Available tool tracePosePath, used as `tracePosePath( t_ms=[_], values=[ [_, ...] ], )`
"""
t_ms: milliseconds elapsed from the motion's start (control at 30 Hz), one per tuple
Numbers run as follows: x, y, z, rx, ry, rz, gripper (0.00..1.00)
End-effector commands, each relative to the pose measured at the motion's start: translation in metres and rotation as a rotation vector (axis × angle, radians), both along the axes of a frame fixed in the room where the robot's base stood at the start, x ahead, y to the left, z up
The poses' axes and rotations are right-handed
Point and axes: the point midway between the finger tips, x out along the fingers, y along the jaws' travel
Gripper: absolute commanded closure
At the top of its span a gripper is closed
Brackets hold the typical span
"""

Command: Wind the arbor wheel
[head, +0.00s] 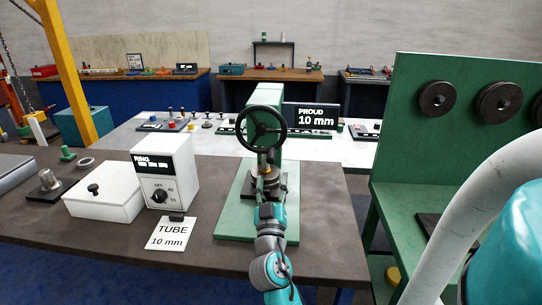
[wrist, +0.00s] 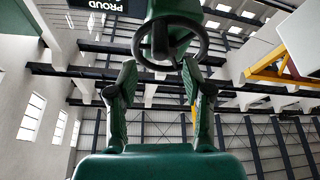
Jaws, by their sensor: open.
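The arbor wheel is a black spoked handwheel (head: 263,128) on the front of a green press-like machine (head: 264,95) on the table. In the wrist view the wheel (wrist: 170,40) is at the top, just beyond my fingertips, with the green machine head behind it. My gripper (wrist: 157,66) is open, its two dark fingers apart with nothing between them. In the head view my gripper (head: 265,168) is below the wheel, in front of the machine's base. I cannot tell whether a fingertip touches the rim.
A white RING control box (head: 165,170), a white lidded box (head: 104,190) and a TUBE 10 mm card (head: 171,234) are left of the machine. A PROUD 10 mm display (head: 310,116) stands behind right. A green panel with dark discs (head: 465,160) stands at right.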

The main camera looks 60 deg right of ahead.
Motion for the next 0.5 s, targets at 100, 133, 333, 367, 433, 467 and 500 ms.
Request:
tracePosePath(
  t_ms=[100, 133, 333, 367, 433, 467, 500],
  values=[
    [0.009, -0.017, 0.008, -0.001, -0.002, -0.001, 0.50],
    [0.011, -0.021, 0.011, -0.002, -0.003, -0.002, 0.50],
    [0.025, -0.048, 0.023, -0.002, -0.003, -0.002, 0.50],
    [0.027, -0.051, 0.024, -0.002, -0.002, -0.001, 0.50],
    [0.031, -0.058, 0.028, -0.002, -0.002, -0.001, 0.50],
    [0.032, -0.061, 0.028, -0.001, -0.002, 0.000, 0.50],
    [0.034, -0.064, 0.030, -0.001, -0.001, -0.001, 0.50]
  ],
)
